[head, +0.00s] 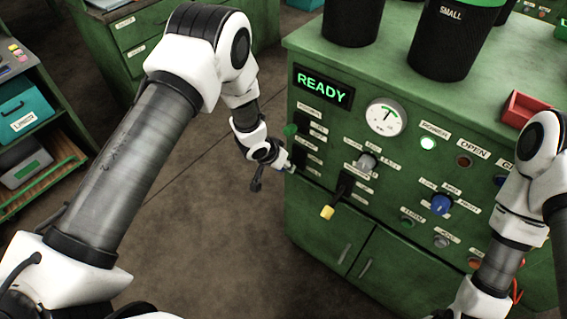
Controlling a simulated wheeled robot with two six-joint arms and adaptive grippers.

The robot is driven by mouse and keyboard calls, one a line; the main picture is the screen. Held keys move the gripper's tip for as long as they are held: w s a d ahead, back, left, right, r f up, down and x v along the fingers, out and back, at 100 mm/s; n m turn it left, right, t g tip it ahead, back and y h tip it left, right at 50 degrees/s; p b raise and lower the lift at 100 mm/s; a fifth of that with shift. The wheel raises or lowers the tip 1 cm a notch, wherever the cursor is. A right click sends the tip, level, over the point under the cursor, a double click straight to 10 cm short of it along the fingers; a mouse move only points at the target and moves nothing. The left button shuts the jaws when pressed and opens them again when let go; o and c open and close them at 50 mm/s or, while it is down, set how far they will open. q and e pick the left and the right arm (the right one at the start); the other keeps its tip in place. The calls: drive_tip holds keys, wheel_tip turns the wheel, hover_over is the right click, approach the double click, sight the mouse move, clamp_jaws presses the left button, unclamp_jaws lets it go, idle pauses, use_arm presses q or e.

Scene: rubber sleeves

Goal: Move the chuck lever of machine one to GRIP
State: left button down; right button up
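The green machine (315,206) stands at the right with a lit READY display (323,86). Two levers show on its front: one with a green knob (290,130) at the left edge of the panel, and one with a yellow tip (327,212) lower down, pointing out and downward. Small labels stand beside both slots, too small to read, so I cannot tell which is the chuck lever. My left gripper (279,165) is close to the panel's left edge, just below the green knob; contact and finger opening are unclear. My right arm is at the right edge; its gripper is outside the picture.
Black bins (450,38) stand on the machine top beside a red tray (523,108). The panel also carries a gauge (386,117), a blue knob (441,204) and several buttons. A shelf (40,185) stands at the left. The floor (215,235) between is clear.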

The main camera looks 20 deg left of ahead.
use_arm(q)
drive_tip(key=c, duration=0.8)
unclamp_jaws()
drive_tip(key=shift+w, duration=0.1)
drive_tip(key=shift+o, duration=0.2)
drive_tip(key=v, duration=1.2)
